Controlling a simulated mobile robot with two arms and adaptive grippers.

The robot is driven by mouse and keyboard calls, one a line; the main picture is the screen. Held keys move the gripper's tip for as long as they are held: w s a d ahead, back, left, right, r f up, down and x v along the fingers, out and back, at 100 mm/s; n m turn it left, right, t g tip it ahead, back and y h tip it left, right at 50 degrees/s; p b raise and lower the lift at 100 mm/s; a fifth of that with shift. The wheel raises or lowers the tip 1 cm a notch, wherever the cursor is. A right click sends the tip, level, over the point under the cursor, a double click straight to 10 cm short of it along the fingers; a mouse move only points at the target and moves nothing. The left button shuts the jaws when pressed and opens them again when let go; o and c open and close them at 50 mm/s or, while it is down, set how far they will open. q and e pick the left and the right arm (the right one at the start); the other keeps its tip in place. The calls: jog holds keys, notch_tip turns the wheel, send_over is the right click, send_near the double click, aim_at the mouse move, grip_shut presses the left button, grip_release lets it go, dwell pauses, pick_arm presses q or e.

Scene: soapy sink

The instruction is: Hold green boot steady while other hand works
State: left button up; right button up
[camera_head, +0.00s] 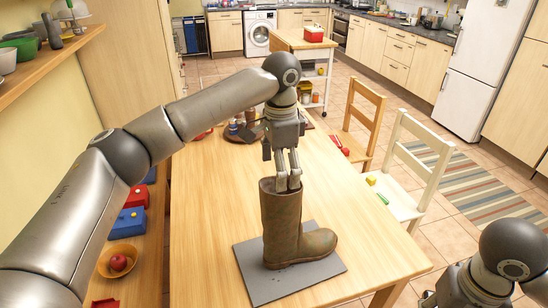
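The green boot (281,228), a brownish olive colour, stands upright with its toe pointing right. It rests on a dark grey mat (262,284) on the wooden table. My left gripper (288,183) reaches down from above to the boot's top opening. Its two fingers point down, a small gap apart, and their tips are at the rim. I cannot tell whether they pinch the boot wall or only sit in the opening. Part of my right arm shows at the bottom right, away from the boot; its gripper fingers are not visible.
The table (205,215) is clear on both sides of the mat. A bowl with a red fruit (118,262) and a blue box (128,224) are at left.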

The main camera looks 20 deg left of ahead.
aim_at(280, 202)
jog(key=shift+s+d+r+p, duration=0.2)
jog(key=shift+d+r+p, duration=0.2)
jog(key=shift+r, duration=0.1)
pick_arm(q)
notch_tip(280, 202, down, 9)
jog(key=shift+s+r+p, duration=0.1)
jog(key=shift+p, duration=0.45)
pick_arm(e)
jog(key=shift+w+a+r, duration=0.2)
jog(key=shift+a+r, duration=0.15)
jog(key=shift+r, duration=0.2)
pick_arm(q)
jog(key=shift+d+f, duration=0.2)
jog(key=shift+f, duration=0.5)
pick_arm(e)
jog(key=shift+s+d+r, duration=0.1)
jog(key=shift+d, duration=0.05)
pick_arm(q)
jog(key=shift+a, duration=0.1)
jog(key=shift+c, duration=0.4)
jog(key=c, duration=1.2)
jog(key=o, duration=0.8)
jog(key=shift+s, duration=0.1)
jog(key=c, duration=0.3)
